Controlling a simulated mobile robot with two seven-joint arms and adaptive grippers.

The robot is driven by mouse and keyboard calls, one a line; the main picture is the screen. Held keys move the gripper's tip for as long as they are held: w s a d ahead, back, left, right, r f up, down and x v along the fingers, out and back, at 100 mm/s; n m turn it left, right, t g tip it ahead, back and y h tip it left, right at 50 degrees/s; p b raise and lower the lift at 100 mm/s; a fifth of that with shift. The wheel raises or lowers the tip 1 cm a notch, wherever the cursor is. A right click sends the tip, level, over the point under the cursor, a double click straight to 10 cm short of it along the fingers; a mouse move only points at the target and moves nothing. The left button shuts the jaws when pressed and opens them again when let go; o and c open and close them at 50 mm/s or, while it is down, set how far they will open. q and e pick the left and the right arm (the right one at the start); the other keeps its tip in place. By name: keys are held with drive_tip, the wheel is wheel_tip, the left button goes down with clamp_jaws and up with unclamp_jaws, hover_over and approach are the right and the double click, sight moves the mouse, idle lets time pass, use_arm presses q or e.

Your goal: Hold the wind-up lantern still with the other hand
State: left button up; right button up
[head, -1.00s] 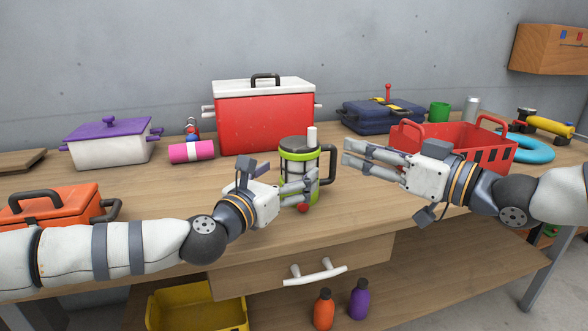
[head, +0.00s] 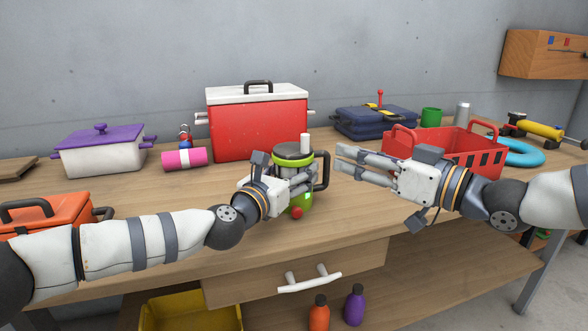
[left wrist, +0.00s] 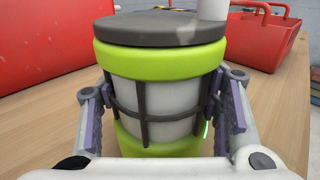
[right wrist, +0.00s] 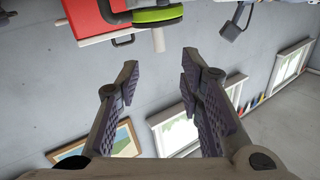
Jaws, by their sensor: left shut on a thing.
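The wind-up lantern (head: 306,197) stands upright on the workbench, with green bands, a dark grey top, a white knob on top and a dark handle on its right side. In the left wrist view the lantern (left wrist: 160,62) fills the middle, its caged white body between my fingers. My left gripper (head: 293,190) is shut on the lantern from the left; it also shows in the left wrist view (left wrist: 163,108). My right gripper (head: 342,161) is open and empty, just right of the handle, fingers pointing left. In the right wrist view its fingers (right wrist: 157,75) are spread apart.
A red cooler (head: 262,130) stands behind the lantern. A red basket (head: 487,160) stands right, behind my right arm. A pink roll (head: 172,159), a purple-lidded pot (head: 98,160) and an orange toolbox (head: 50,214) are at left. The bench's front edge has a drawer (head: 250,284).

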sight(307, 140)
drive_tip(key=s+a+r+m+t+h, duration=0.1)
drive_tip(key=a+r+m+t, duration=0.25)
drive_tip(key=m, duration=0.95)
drive_tip(key=s+a+r+m+t+h, duration=0.15)
drive_tip(key=a+m+t, duration=0.25)
drive_tip(key=m, duration=0.8)
wheel_tip(307, 140, down, 4)
drive_tip(key=d+m+g+h, duration=0.2)
drive_tip(key=m+h, duration=0.5)
drive_tip(key=m, duration=0.9)
drive_tip(key=shift+y, duration=0.25)
drive_tip(key=x, duration=1.1)
drive_tip(key=shift+a+f, duration=0.25)
drive_tip(key=shift+c, duration=0.4)
clamp_jaws()
